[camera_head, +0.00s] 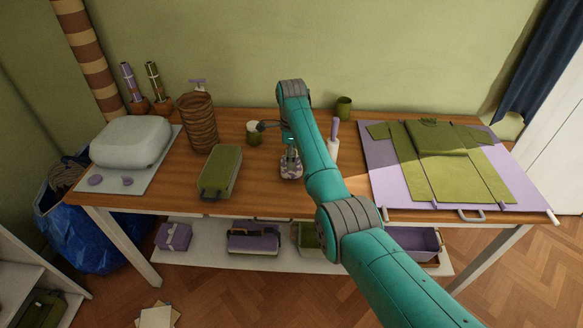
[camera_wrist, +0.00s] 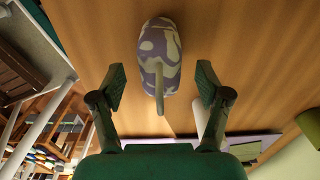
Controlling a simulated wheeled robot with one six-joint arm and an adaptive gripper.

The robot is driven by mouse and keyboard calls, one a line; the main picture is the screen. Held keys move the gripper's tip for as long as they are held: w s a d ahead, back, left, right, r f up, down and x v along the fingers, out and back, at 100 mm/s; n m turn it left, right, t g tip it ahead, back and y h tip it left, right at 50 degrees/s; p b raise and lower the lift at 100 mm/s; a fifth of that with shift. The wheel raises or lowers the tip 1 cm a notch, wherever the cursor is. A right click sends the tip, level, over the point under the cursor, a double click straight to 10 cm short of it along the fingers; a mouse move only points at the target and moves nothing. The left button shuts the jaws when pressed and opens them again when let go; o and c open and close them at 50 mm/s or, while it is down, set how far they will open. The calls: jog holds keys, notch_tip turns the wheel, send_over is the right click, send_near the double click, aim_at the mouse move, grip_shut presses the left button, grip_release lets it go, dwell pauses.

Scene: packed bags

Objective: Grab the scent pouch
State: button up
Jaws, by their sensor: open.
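The scent pouch (camera_wrist: 160,48) is a small rounded pouch with a lavender and pale pattern and a beige loop or tab on its near side. It lies on the wooden table (camera_head: 262,196). In the head view the pouch (camera_head: 291,172) shows below my gripper, partly covered by it. My gripper (camera_wrist: 160,84) is open, with one finger on each side of the pouch's tab in the wrist view. The fingers look apart from the pouch, and nothing is between them in contact.
A green case (camera_head: 220,171) lies left of my gripper. A white bottle (camera_head: 333,146) stands close on the right. A folding board with a green shirt (camera_head: 437,138) fills the right side.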

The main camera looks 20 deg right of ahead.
jog(key=c, duration=1.2)
jog(key=shift+r, duration=0.1)
jog(key=shift+c, duration=0.2)
